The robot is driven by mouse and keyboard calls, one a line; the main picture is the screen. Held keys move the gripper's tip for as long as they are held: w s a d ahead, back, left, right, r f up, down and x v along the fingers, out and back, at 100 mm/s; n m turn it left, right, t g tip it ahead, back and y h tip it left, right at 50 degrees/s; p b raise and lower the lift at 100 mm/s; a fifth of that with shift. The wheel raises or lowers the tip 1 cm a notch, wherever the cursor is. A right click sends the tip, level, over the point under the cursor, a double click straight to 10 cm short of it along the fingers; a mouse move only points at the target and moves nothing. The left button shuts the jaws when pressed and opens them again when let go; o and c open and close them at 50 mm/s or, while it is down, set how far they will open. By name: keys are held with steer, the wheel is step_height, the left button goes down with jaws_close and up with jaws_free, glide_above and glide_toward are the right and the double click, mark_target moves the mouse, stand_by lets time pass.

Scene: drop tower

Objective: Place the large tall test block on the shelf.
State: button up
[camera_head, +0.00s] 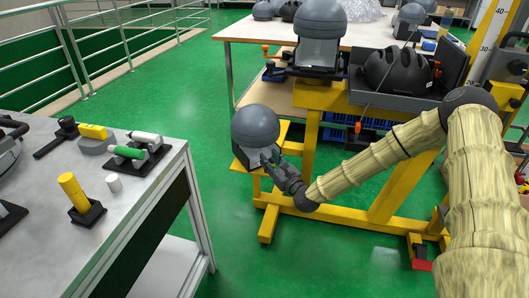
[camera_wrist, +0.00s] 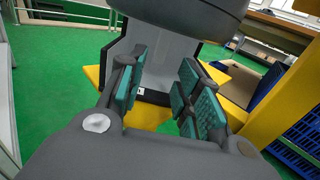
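A tall grey block with a dark round dome top (camera_head: 256,128) stands on a small yellow platform (camera_head: 238,168) beside the yellow frame. In the wrist view the block's light grey body (camera_wrist: 167,66) and the underside of its dome (camera_wrist: 190,12) are ahead of my fingers. My gripper (camera_head: 272,160) is at the block's lower right side in the head view. Its green-padded fingers (camera_wrist: 160,85) are spread apart, with the block's body showing between and beyond them. Whether the pads touch it is unclear. A similar domed block (camera_head: 320,45) stands on the yellow frame behind.
The yellow frame (camera_head: 395,190) holds a black helmet (camera_head: 398,70) in a grey tray. A white table (camera_head: 365,33) behind carries more domed blocks. A grey table (camera_head: 135,183) at left holds small cylinders and tools. Green floor lies open between.

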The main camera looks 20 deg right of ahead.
steer(key=s+a+f+n+g+y, duration=0.4)
steer(key=s+a, duration=0.3)
steer(key=a, duration=0.1)
steer(key=s+a+f+n+g+y, duration=0.35)
steer(key=s+a, duration=0.25)
steer(key=a, duration=0.2)
steer(key=s+a+f+n+g+y, duration=0.1)
steer(key=s+a+f+n+g, duration=0.25)
steer(key=s, duration=0.45)
steer(key=s+a+f+n+g, duration=0.3)
steer(key=s+f+g, duration=0.1)
steer(key=s, duration=0.4)
steer(key=s+d+f+n+g+h, duration=0.2)
steer(key=s+f+n+g, duration=0.15)
steer(key=s, duration=0.55)
steer(key=s+d+f+n+g+h, duration=0.2)
steer(key=s+f+n+g+h, duration=0.15)
steer(key=s, duration=0.55)
steer(key=s+d+f+n+t+h, duration=0.1)
steer(key=s+d+n+t+h, duration=0.1)
steer(key=d+n, duration=0.4)
steer(key=s+d+f+n+t+h, duration=0.2)
steer(key=s+d+n+h, duration=0.1)
steer(key=d+n, duration=0.3)
steer(key=shift+f+h, duration=0.15)
steer(key=shift+h, duration=0.45)
